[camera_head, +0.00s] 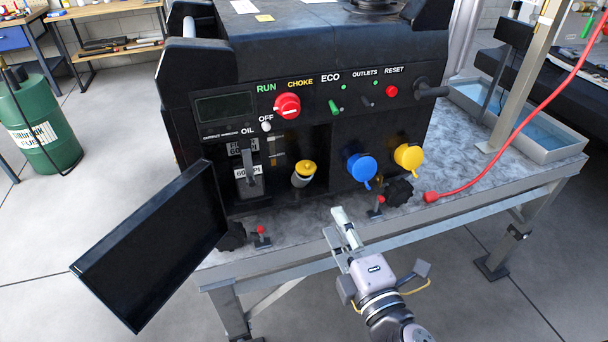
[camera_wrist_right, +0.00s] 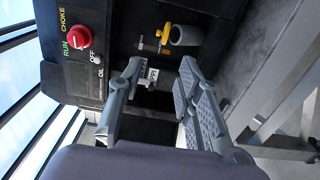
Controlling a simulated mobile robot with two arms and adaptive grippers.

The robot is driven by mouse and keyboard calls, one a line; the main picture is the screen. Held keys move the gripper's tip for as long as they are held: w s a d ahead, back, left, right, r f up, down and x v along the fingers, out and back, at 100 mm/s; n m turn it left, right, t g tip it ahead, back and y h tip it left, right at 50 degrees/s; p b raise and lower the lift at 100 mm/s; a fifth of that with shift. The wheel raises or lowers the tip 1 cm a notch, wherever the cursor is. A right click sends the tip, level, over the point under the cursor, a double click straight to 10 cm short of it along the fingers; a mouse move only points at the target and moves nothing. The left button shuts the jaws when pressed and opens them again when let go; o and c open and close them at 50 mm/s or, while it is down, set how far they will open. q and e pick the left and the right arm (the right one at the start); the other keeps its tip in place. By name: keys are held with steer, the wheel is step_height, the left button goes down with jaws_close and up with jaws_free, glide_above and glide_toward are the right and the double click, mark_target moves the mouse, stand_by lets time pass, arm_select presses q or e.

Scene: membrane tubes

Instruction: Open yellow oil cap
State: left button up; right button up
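The yellow oil cap (camera_head: 306,168) sits on top of a short pale filler neck (camera_head: 301,180) inside the open compartment of the black generator (camera_head: 300,60). In the right wrist view, the yellow cap (camera_wrist_right: 165,38) shows near the top centre, beside the grey neck (camera_wrist_right: 187,36). My right gripper (camera_head: 336,222) is below and to the right of the cap, apart from it, in front of the generator's lower front. In the right wrist view, its two fingers (camera_wrist_right: 160,70) are spread, with nothing held between them. My left gripper is not in view.
The black compartment door (camera_head: 155,245) hangs open at the left. A blue cap (camera_head: 361,167) and another yellow cap (camera_head: 408,157) stick out right of the compartment. A red-handled valve (camera_head: 379,201) stands near my right gripper. The grey table (camera_head: 460,205) has free room at right.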

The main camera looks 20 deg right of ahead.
mark_target(309, 168)
steer(key=w+p, duration=0.1)
steer(key=w, duration=0.4)
steer(key=w+p, duration=0.1)
steer(key=w, duration=0.5)
steer(key=w+p, duration=0.1)
steer(key=w, duration=0.5)
steer(key=shift+a, duration=0.25)
steer(key=shift+c, duration=0.2)
jaws_close()
